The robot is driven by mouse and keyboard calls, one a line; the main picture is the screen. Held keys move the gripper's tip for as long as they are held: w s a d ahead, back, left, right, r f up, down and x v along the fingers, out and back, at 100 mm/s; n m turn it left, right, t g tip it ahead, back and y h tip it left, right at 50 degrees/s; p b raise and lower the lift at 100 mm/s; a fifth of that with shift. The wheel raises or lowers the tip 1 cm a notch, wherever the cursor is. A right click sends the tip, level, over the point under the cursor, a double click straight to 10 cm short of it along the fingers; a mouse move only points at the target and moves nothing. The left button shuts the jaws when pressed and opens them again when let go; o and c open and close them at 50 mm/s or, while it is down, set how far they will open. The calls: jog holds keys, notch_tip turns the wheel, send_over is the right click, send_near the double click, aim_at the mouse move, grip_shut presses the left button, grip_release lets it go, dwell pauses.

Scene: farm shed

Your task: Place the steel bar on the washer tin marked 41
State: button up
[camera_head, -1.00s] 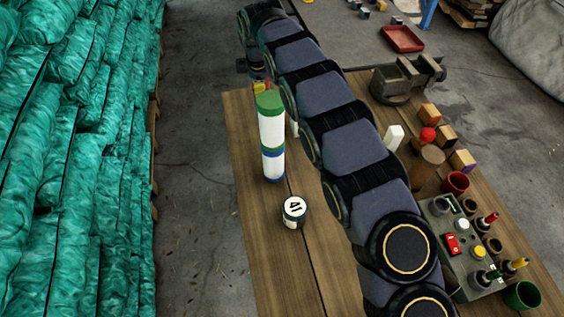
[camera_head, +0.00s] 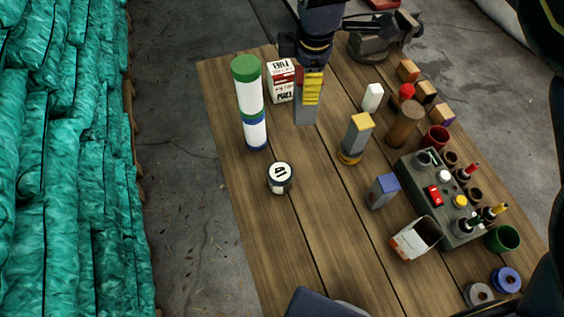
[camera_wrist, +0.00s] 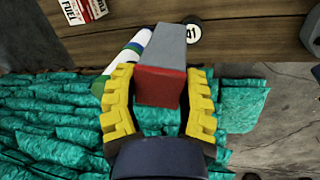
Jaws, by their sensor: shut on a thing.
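The steel bar is grey with a red end. My gripper (camera_head: 314,88), with yellow fingers, is shut on the steel bar (camera_head: 306,110) near the far end of the table in the head view. In the wrist view my gripper (camera_wrist: 160,92) holds the steel bar (camera_wrist: 160,48) around its red end, with the grey part pointing away.
A tall green, white and blue stack (camera_head: 249,100) stands left of the bar, and a fuel carton (camera_head: 281,83) is beside it. A yellow-topped bar (camera_head: 357,135), a blue-topped bar (camera_head: 382,192) and an open carton (camera_head: 416,238) stand to the right. Table near the tin is clear.

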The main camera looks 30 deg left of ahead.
jog(key=s+d+f+n, duration=0.1)
jog(key=s+d, duration=0.2)
jog(key=s, duration=0.4)
jog(key=s+d+f+n, duration=0.15)
jog(key=s+d, duration=0.25)
jog(key=s, duration=0.4)
jog(key=w+a+f, duration=0.9)
jog(key=w+f, duration=0.1)
jog(key=f, duration=0.2)
jog(key=shift+a+f+g, duration=0.3)
jog(key=shift+n, duration=0.25)
jog(key=o, duration=1)
jog(key=shift+f, duration=0.1)
jog(key=shift+o, duration=0.2)
